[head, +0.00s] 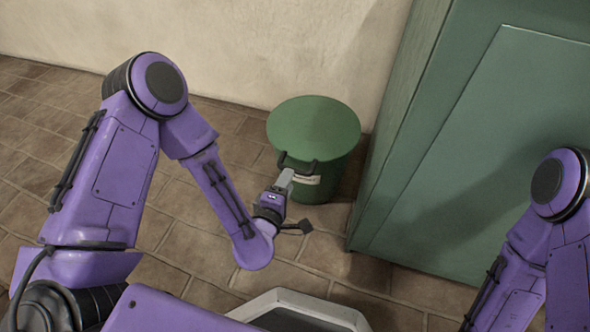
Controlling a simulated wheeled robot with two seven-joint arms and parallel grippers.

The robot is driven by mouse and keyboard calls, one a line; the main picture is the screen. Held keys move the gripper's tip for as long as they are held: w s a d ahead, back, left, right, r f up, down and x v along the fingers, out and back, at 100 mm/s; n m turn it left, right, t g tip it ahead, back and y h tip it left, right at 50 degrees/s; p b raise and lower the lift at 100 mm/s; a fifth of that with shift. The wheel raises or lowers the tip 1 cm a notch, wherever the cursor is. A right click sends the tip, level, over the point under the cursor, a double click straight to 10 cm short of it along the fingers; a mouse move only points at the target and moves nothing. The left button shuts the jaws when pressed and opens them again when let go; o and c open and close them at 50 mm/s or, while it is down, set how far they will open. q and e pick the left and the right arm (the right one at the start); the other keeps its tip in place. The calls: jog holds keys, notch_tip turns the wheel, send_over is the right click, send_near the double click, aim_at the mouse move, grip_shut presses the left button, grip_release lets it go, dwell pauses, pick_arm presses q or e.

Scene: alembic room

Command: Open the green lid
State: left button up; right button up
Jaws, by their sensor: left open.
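The green lid (313,124) lies flat and closed on a round green bin (338,177) that stands on the floor by the wall. A dark handle (298,166) sticks out from the lid's front edge, above a pale label. My left gripper (292,201) is open just in front of the bin. One grey finger reaches up close to the handle, and the other points off to the lower right. I cannot tell whether the finger touches the handle. My right arm shows at the right edge, but its gripper is out of the picture.
A tall green cabinet (480,140) stands close to the right of the bin. A pale plaster wall (240,45) is behind it. The brown tiled floor (190,215) is clear to the left of the bin.

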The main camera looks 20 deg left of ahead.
pick_arm(q)
jog(key=b+x, duration=0.2)
jog(key=x, duration=0.5)
jog(key=shift+w+d, duration=0.2)
jog(key=shift+w, duration=0.2)
pick_arm(e)
jog(key=s+n+g, duration=0.1)
jog(key=s+d+f+g, duration=0.1)
jog(key=shift+s+n, duration=0.3)
jog(key=shift+n, duration=0.1)
pick_arm(q)
jog(key=shift+f, duration=0.1)
